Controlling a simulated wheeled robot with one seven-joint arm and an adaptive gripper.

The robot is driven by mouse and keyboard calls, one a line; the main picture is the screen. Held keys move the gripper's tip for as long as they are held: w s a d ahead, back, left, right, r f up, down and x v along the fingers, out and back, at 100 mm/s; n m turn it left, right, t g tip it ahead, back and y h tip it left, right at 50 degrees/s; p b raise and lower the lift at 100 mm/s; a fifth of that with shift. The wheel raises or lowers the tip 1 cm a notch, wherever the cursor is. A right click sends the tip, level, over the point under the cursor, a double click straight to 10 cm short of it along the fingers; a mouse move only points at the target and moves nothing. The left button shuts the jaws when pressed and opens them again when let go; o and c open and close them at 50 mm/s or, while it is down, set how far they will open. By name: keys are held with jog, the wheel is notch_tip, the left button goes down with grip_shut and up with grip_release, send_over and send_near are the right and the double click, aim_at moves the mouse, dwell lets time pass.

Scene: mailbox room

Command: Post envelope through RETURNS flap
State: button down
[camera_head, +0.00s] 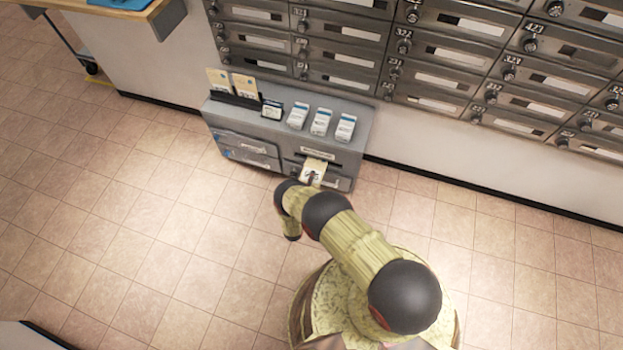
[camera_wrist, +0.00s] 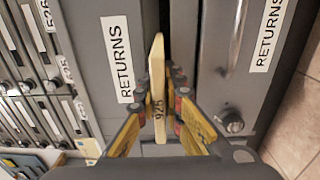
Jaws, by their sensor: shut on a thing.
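My gripper (camera_head: 309,180) is shut on a cream envelope (camera_head: 316,167) in front of the right half of the grey cabinet. In the wrist view my gripper (camera_wrist: 162,86) pinches the envelope (camera_wrist: 158,70) between its yellow fingers; it shows nearly edge-on, with "925" printed near its close end. The envelope's far end is at the dark RETURNS opening (camera_wrist: 194,40), between two grey panels with RETURNS labels. I cannot tell how far, if at all, its far edge is inside. The flap itself is not clearly distinguishable.
A round lock (camera_wrist: 232,121) sits on the lower RETURNS door. Mailboxes (camera_head: 450,50) line the wall; open tiled floor (camera_head: 130,220) lies left.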

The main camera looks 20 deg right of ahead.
aim_at(317, 165)
dwell(0.3)
jog(key=shift+x, duration=3.4)
jog(key=c, duration=2)
grip_release()
jog(key=shift+o, duration=0.8)
jog(key=shift+s, duration=0.15)
jog(key=shift+p+v, duration=0.4)
jog(key=shift+v, duration=4)
jog(key=shift+a, duration=0.1)
jog(key=shift+c, duration=1.1)
grip_shut()
